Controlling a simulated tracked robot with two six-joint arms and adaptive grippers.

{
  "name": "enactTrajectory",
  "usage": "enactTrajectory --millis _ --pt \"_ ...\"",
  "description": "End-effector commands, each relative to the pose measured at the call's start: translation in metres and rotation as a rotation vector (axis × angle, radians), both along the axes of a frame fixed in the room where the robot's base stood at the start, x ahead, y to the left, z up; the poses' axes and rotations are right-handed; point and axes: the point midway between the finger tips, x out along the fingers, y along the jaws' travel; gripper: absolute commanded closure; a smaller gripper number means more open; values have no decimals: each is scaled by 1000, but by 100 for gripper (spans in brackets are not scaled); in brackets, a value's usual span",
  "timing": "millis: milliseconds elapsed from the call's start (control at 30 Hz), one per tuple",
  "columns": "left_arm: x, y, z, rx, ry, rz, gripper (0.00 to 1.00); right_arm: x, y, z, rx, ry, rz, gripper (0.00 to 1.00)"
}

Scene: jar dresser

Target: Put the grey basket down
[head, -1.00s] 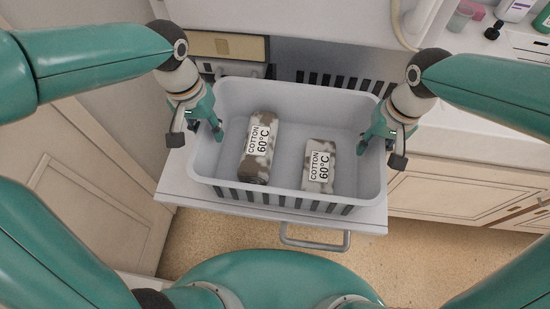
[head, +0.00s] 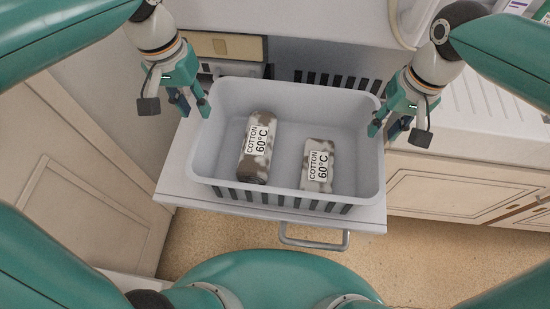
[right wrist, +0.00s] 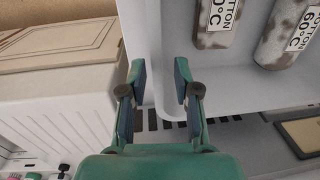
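The grey basket (head: 284,199) stands level on a white pulled-out board (head: 180,187). It holds two rolled, brown-and-white patterned cloths labelled COTTON 60°C, one on the left (head: 257,148) and one on the right (head: 318,166). My left gripper (head: 195,110) is open and empty at the basket's left rim. My right gripper (head: 385,132) is open at the right rim. In the right wrist view its fingers (right wrist: 160,75) are spread with the basket's pale rim (right wrist: 154,40) showing between them; I cannot tell how far above the rim they are.
The board has a metal handle (head: 314,238) at its front. A beige-fronted drawer (head: 225,46) lies behind the basket on the left. A white ribbed worktop (head: 480,110) over cream cabinet doors (head: 440,190) stands on the right. A panelled door (head: 90,215) is at left.

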Motion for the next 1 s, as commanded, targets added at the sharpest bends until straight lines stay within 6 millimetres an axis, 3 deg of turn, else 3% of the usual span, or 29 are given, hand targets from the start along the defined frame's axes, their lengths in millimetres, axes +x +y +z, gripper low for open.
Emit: enactTrajectory --millis 100,300,1000 --pt "0 0 0 0 0 0 69 0 -2 22 2 -2 0 69" --pt "0 0 0 0 0 0 69 0 -4 43 1 -1 1 69" --pt "0 0 0 0 0 0 69 -1 -4 46 0 2 0 69"
